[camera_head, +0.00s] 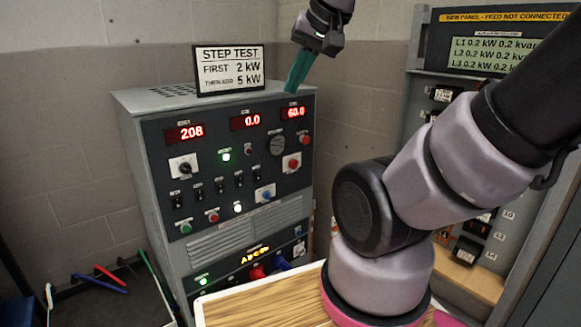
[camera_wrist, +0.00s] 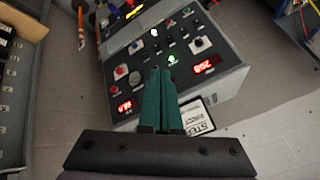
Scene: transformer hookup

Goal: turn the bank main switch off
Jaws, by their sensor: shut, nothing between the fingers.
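A grey cabinet (camera_head: 218,231) with a dark front panel stands at the left in the head view; the panel also shows turned around in the wrist view (camera_wrist: 146,58). It carries a black rotary knob on a white plate (camera_head: 183,167), several small black toggles (camera_head: 219,186), and a blue knob (camera_head: 265,193). I cannot read the small labels, so I cannot tell which control is the bank main switch. My gripper (camera_head: 291,88) has green fingers, shut and empty, at the cabinet's upper right edge in the head view. The fingers also show in the wrist view (camera_wrist: 160,72), before the panel.
A STEP TEST sign (camera_head: 230,71) stands on the cabinet top. Red displays (camera_head: 185,133) read 208, 0.0 and 60.0. A second panel (camera_head: 490,50) stands at the right, partly behind my arm. A wooden board (camera_head: 255,305) lies in front. Coloured leads (camera_head: 110,275) lie at lower left.

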